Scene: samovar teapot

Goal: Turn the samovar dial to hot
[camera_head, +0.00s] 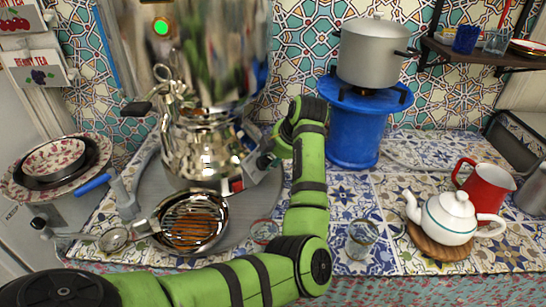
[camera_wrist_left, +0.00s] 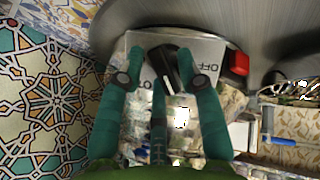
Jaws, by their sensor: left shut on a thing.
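The samovar (camera_head: 205,145) is a large shiny metal urn at the upper centre of the head view, cut off at the top. Its dial (camera_wrist_left: 168,72) is a black knob with a white pointer line, on a metal plate in the left wrist view. The plate (camera_wrist_left: 209,50) reads OFF, turned in the picture, on its right; a label at left is mostly covered. My left gripper (camera_head: 270,158) reaches the samovar's lower right side. Its teal fingers (camera_wrist_left: 164,75) are around the dial, shut on it. My right gripper is not in view.
A red switch (camera_wrist_left: 238,63) sits beside the plate. A strainer pan (camera_head: 190,222) is in front of the samovar. A blue stove (camera_head: 353,135) with a grey pot (camera_head: 373,52), a white teapot (camera_head: 447,217) and a red mug (camera_head: 487,187) stand at right. A glass (camera_head: 361,238) is near my arm.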

